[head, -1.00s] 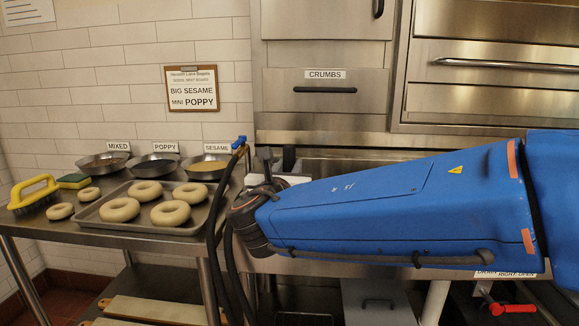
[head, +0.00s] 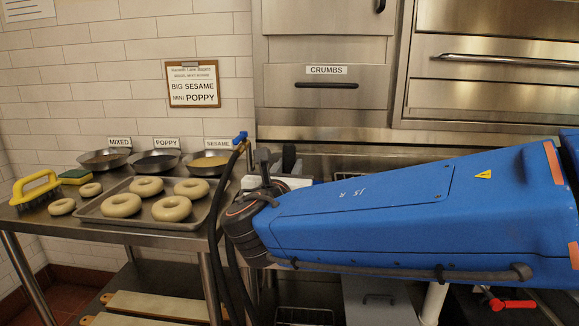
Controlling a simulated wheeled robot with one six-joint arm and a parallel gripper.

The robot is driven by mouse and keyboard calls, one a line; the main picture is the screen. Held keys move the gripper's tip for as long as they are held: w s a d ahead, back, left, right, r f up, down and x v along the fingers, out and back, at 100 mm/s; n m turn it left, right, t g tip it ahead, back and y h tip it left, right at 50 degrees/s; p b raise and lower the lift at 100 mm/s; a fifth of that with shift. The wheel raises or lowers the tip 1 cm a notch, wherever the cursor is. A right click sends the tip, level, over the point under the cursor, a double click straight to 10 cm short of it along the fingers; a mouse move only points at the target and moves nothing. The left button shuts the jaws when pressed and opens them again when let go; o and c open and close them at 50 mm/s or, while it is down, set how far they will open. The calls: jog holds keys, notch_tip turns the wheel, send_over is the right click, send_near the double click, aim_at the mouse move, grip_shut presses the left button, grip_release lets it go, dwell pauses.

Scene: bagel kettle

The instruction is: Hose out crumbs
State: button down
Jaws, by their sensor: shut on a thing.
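The black hose (head: 214,205) rises past the right end of the prep table to a blue end piece (head: 240,137) with a brass-coloured part below it. The hose hangs down beside my dark wrist. My gripper (head: 276,160) is at the far end of my blue arm, beside the hose's upper end. It is shut, apparently on the hose, but the wrist hides the contact. A steel drawer front labelled CRUMBS (head: 327,90) is closed, above and behind my arm. No crumbs can be made out.
The prep table (head: 150,238) on the left holds a tray (head: 88,213) of bagels, small bagels, a yellow brush (head: 37,190), a sponge (head: 76,176) and several topping bowls. A steel basin (head: 340,160) lies behind my arm. A red-handled valve (head: 512,304) is low at right.

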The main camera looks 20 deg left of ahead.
jog(key=shift+s+d, duration=0.15)
jog(key=shift+s, duration=0.3)
jog(key=w+a, duration=0.2)
jog(key=w, duration=0.7)
dwell(1.9)
jog(key=shift+w+a, duration=0.1)
jog(key=shift+w, duration=0.05)
dwell(0.9)
jog(key=shift+a, duration=0.1)
